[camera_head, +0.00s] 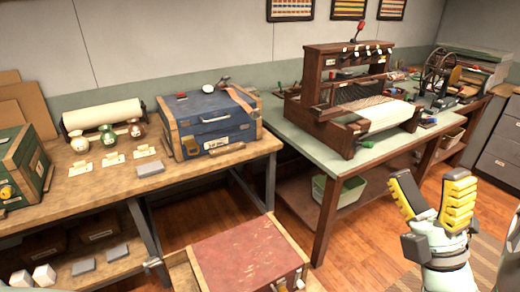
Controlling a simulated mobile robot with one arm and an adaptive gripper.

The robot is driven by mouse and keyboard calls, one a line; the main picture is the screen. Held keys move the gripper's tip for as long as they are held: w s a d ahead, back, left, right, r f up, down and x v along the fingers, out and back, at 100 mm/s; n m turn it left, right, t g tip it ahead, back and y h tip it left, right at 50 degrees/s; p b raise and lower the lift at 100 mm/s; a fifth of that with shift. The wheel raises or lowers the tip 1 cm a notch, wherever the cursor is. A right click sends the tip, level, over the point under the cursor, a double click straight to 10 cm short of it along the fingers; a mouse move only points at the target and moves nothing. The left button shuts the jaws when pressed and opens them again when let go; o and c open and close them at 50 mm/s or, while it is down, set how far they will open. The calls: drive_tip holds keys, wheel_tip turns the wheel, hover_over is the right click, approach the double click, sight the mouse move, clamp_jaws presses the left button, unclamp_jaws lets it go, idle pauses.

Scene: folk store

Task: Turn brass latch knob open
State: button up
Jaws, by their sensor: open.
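A round brass-yellow knob (6,191) shows on the front of the dark green wooden box (22,165) at the far left; this may be the latch knob. The box is cut off by the picture's left edge, and how the knob is turned is too small to tell. My gripper (430,187) is at the lower right, fingers up and spread apart, with yellow ribbed pads. It is open and empty, far from the green box and touching nothing.
A blue chest (215,125) and paper roll (103,115) stand on the left bench (215,165). A red-topped chest (250,262) stands low in front. A loom (345,95) stands on the green-topped table (290,120). Wooden floor (365,255) is clear left of my gripper.

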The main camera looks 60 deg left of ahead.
drive_tip(key=a+f+n+g+h+b, duration=0.1)
drive_tip(key=a+f+n+h+b, duration=0.3)
drive_tip(key=f+b, duration=2.05)
drive_tip(key=a+f+n+g+h+b, duration=0.1)
drive_tip(key=a+f+n+h+b, duration=0.35)
drive_tip(key=f+b, duration=2)
drive_tip(key=a+f+n+g+h+b, duration=0.15)
drive_tip(key=a+f+n+b, duration=0.45)
drive_tip(key=f+b, duration=1.85)
drive_tip(key=shift+n, duration=0.65)
drive_tip(key=a+f+p, duration=0.1)
drive_tip(key=a+f, duration=0.1)
drive_tip(key=a, duration=0.2)
drive_tip(key=w+a+f+p, duration=0.1)
drive_tip(key=a+f+p, duration=0.1)
drive_tip(key=a, duration=0.3)
drive_tip(key=w+a+f+p, duration=0.1)
drive_tip(key=a+f, duration=0.3)
drive_tip(key=a, duration=0.1)
drive_tip(key=shift+w+a, duration=0.15)
drive_tip(key=shift+w, duration=0.05)
drive_tip(key=shift+c, duration=0.4)
drive_tip(key=c, duration=1.1)
drive_tip(key=shift+p, duration=0.3)
drive_tip(key=shift+c, duration=0.2)
